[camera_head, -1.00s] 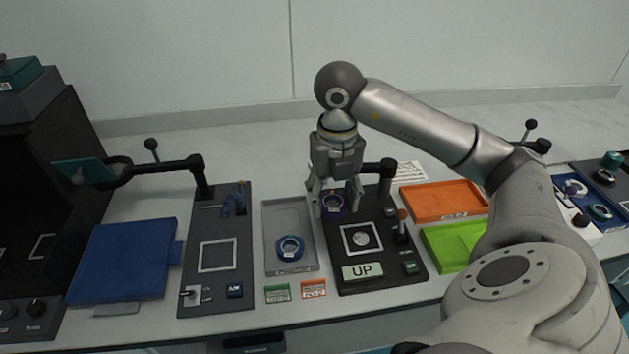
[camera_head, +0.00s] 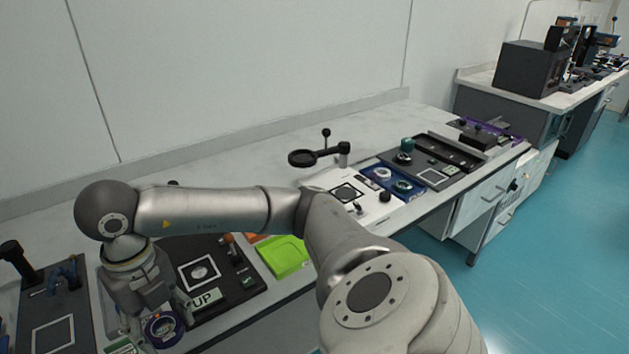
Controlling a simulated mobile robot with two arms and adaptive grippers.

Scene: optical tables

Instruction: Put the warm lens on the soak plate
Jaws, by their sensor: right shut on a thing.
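My right gripper (camera_head: 158,322) is low at the left of the picture, its fingers shut on a lens in a dark purple-blue ring (camera_head: 163,330). The lens shows between the fingertips, in front of the near left corner of the black plate with the "UP" sign (camera_head: 208,299). That plate bears a white square outline (camera_head: 199,272) with a pale round spot inside. I cannot tell which plate is the soak plate. The grey tray that held a blue-ringed lens is mostly hidden behind my gripper. My left gripper is out of view.
A bright green tray (camera_head: 284,257) lies right of the black plate. Farther right are a white station (camera_head: 372,209), a magnifier on an arm (camera_head: 303,158), a blue tray with ringed lenses (camera_head: 385,180) and a dark station (camera_head: 428,177). A black plate (camera_head: 52,318) is at far left.

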